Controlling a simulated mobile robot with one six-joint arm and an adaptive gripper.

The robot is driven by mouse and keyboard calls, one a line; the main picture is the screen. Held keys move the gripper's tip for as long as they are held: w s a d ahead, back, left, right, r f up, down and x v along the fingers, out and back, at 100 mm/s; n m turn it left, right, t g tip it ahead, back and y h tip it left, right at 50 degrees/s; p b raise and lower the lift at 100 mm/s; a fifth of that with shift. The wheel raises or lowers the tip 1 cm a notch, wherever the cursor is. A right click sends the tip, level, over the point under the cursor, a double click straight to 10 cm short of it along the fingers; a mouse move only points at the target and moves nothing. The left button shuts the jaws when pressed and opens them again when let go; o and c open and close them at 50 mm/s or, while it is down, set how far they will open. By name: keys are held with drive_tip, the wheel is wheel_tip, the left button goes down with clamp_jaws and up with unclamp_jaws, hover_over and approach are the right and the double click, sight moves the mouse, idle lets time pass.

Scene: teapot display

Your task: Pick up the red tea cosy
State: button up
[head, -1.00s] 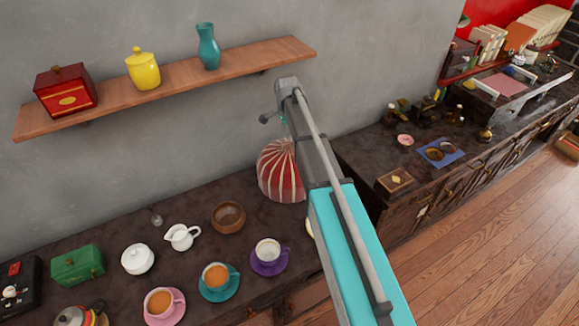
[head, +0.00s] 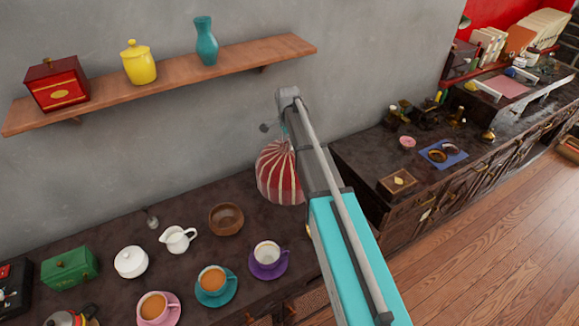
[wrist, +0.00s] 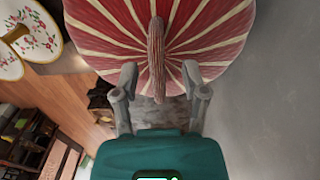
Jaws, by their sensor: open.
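The red tea cosy (head: 277,178), a dome with pale stripes, stands on the dark counter below the shelf in the head view. My arm hides its right side. In the wrist view the cosy (wrist: 110,30) fills the top of the picture, with its brown stem-like top knob (wrist: 157,50) pointing toward me. My gripper (wrist: 160,82) is open, with one finger on each side of the knob's line. A gap shows on both sides of the knob, and I cannot tell whether its tip lies fully between the fingertips.
A wooden shelf (head: 230,63) juts from the wall above. The grey wall is close behind.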

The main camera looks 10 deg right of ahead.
drive_tip(key=shift+c, duration=0.2)
clamp_jaws()
drive_tip(key=shift+r, duration=0.1)
idle(0.5)
drive_tip(key=shift+r+p, duration=1.2)
drive_tip(key=shift+p, duration=0.1)
drive_tip(key=s+a+r+p, duration=0.8)
drive_tip(key=s+r+p, duration=0.2)
drive_tip(key=s, duration=0.1)
drive_tip(key=shift+s+a+r, duration=0.15)
drive_tip(key=shift+r, duration=0.1)
drive_tip(key=shift+r+p, duration=0.2)
drive_tip(key=shift+p, duration=0.2)
